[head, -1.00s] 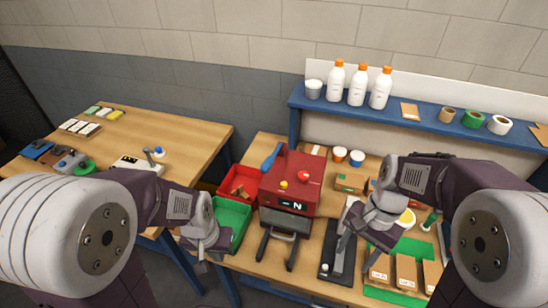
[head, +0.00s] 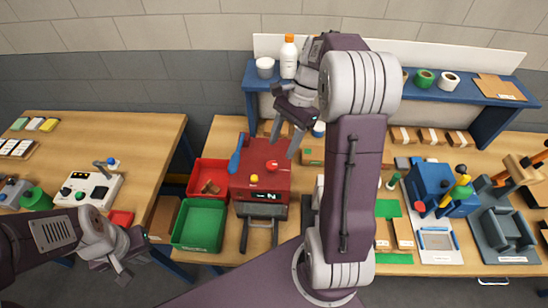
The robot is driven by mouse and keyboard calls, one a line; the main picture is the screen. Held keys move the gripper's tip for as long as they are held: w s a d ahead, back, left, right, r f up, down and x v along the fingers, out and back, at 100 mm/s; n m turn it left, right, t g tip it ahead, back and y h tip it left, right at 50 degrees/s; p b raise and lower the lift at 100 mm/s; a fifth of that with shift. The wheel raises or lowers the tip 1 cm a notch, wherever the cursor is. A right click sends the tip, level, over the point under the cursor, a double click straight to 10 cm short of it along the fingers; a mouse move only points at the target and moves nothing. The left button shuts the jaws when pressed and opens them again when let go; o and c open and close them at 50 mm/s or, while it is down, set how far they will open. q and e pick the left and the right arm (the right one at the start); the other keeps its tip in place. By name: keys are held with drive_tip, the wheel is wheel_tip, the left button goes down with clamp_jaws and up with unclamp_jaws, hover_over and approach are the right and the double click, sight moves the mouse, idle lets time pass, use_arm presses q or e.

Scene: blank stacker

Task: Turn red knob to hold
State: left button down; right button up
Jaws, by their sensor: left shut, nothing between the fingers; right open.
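The red machine (head: 245,190) stands on the wooden bench, with a small dark display on its front. The red knob (head: 272,165) is on its top, right of a yellow knob (head: 254,178). My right gripper (head: 282,148) is open, just behind and above the red knob, its fingers pointing down. A gap appears between the fingers and the knob, but I cannot tell its size. My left gripper (head: 122,274) is shut and empty at the lower left, away from the machine. The knob's pointer marking is too small to read.
A red bin (head: 197,192) and a green bin (head: 198,242) sit left of the machine. A blue-handled tool (head: 236,155) is at its left side. A blue shelf (head: 430,94) with a bottle and tape rolls runs behind. My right arm hides the bench's middle.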

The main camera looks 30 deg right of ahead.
sight(272, 164)
drive_tip(key=x, duration=0.3)
drive_tip(key=w+x, duration=0.1)
drive_tip(key=x, duration=0.2)
drive_tip(key=shift+w+a+f, duration=0.1)
drive_tip(key=shift+a+f, duration=0.05)
drive_tip(key=shift+f, duration=0.05)
drive_tip(key=shift+s+f, duration=0.15)
drive_tip(key=shift+s, duration=0.2)
drive_tip(key=shift+w, duration=0.1)
drive_tip(key=shift+c, duration=0.5)
drive_tip(key=shift+w+a, duration=0.1)
drive_tip(key=shift+w, duration=0.05)
clamp_jaws()
use_arm(q)
drive_tip(key=shift+w+r, duration=0.25)
drive_tip(key=shift+w, duration=0.2)
drive_tip(key=shift+a+r+p, duration=0.1)
drive_tip(key=shift+p, duration=0.25)
